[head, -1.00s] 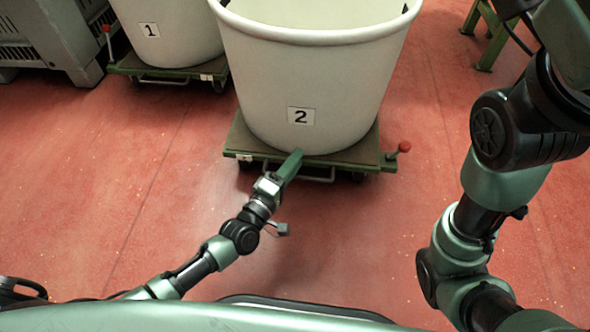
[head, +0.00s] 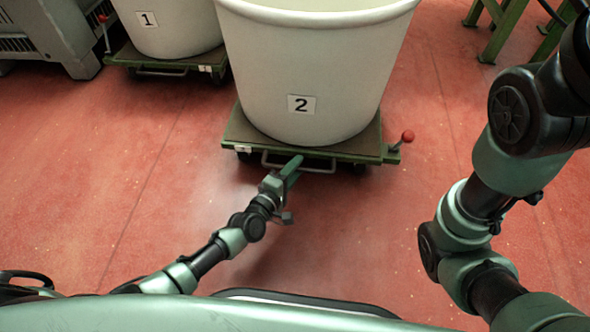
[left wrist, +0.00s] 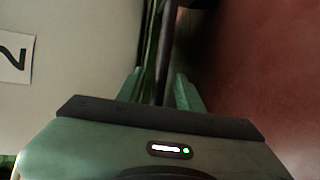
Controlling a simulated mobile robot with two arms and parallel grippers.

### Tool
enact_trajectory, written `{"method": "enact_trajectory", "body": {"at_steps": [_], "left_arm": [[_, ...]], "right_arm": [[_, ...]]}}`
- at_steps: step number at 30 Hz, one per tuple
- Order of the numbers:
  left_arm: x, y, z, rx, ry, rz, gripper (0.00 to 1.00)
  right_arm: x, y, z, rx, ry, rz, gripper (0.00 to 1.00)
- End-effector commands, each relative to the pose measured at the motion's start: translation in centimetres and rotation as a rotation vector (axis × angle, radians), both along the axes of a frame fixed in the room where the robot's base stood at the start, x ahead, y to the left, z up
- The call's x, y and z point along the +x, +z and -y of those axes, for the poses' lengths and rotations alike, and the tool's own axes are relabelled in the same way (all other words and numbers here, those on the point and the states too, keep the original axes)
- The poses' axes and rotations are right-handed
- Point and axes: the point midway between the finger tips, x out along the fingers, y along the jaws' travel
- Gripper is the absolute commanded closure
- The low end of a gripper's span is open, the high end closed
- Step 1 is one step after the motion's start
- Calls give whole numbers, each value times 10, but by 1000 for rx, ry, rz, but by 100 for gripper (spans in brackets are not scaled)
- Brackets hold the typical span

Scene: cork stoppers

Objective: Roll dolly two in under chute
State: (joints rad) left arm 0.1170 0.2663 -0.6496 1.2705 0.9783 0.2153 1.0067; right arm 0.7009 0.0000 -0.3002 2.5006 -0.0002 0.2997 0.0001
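Dolly two (head: 240,133) is a low green platform on casters. It carries a large off-white tub (head: 335,65) marked "2", standing upright. A grey handle bar (head: 322,171) runs along its front edge. My left gripper (head: 297,161) is at the middle of this bar. In the left wrist view, my left gripper's two green fingers (left wrist: 158,88) stand apart, with the dark bar (left wrist: 169,35) between them and gaps beside it. I cannot see the fingers pressing on it. My right arm is at the right; its gripper is out of view. No chute is recognisable.
A red-knobbed lever (head: 408,136) sticks out at the dolly's right front corner. Dolly one (head: 125,55) with its tub (head: 180,25) stands at the back left, beside a grey crate (head: 62,30). Green stand legs (head: 487,42) are at the back right. Red floor around is clear.

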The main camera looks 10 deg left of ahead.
Motion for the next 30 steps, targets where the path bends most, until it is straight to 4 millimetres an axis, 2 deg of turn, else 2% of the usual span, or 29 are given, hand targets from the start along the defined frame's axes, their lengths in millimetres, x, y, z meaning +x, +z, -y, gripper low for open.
{"method": "enact_trajectory", "body": {"at_steps": [4,5,8,9,30], "left_arm": [[0,1,0,0,0,0,64],[0,1,0,0,0,1,67],[0,1,0,0,0,1,94],[0,1,0,0,0,1,100],[0,0,0,1,0,0,100]], "right_arm": [[0,0,0,0,0,0,100],[0,0,0,0,0,0,100],[0,0,0,-1,0,1,100],[0,0,0,0,0,1,100],[0,0,0,0,0,0,100]]}}
